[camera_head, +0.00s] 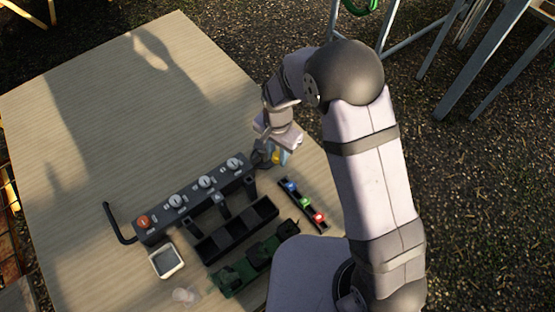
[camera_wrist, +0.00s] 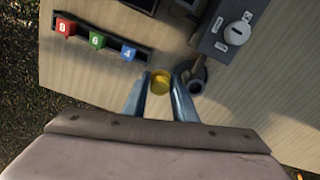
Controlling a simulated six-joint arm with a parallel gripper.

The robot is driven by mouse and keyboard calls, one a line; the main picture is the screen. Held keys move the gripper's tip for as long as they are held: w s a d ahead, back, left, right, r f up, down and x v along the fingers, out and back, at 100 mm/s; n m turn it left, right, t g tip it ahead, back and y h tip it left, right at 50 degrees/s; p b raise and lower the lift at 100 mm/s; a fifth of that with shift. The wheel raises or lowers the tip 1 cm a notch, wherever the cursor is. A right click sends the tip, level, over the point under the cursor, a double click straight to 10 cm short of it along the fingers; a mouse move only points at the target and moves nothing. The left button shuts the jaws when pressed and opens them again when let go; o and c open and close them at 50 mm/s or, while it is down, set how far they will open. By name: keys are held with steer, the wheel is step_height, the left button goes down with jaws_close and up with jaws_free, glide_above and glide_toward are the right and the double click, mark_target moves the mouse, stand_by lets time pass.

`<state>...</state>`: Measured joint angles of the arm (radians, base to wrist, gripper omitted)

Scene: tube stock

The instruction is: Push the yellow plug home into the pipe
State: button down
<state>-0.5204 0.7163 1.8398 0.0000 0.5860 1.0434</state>
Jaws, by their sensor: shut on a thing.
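The yellow plug (camera_wrist: 160,83) is between the two fingertips of my gripper (camera_wrist: 161,79) in the wrist view. The gripper is shut on it. The plug also shows as a small yellow patch (camera_head: 276,157) under my gripper (camera_head: 277,153) in the head view. The pipe appears as a dark round open end (camera_wrist: 196,86) just right of the right finger in the wrist view, at the end of the grey block. In the head view the dark pipe end (camera_head: 260,159) is left of the plug. The plug looks beside the pipe mouth, not in it. Its height is unclear.
The grey block with white dials (camera_head: 205,183) runs left of the pipe. A rail with blue, green and red pieces (camera_head: 303,203), a dark compartment tray (camera_head: 238,231), a green rack (camera_head: 243,272) and a small white dish (camera_head: 166,261) stand nearby. The far table (camera_head: 120,100) is clear.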

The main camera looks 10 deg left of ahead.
steer(key=shift+r, duration=0.35)
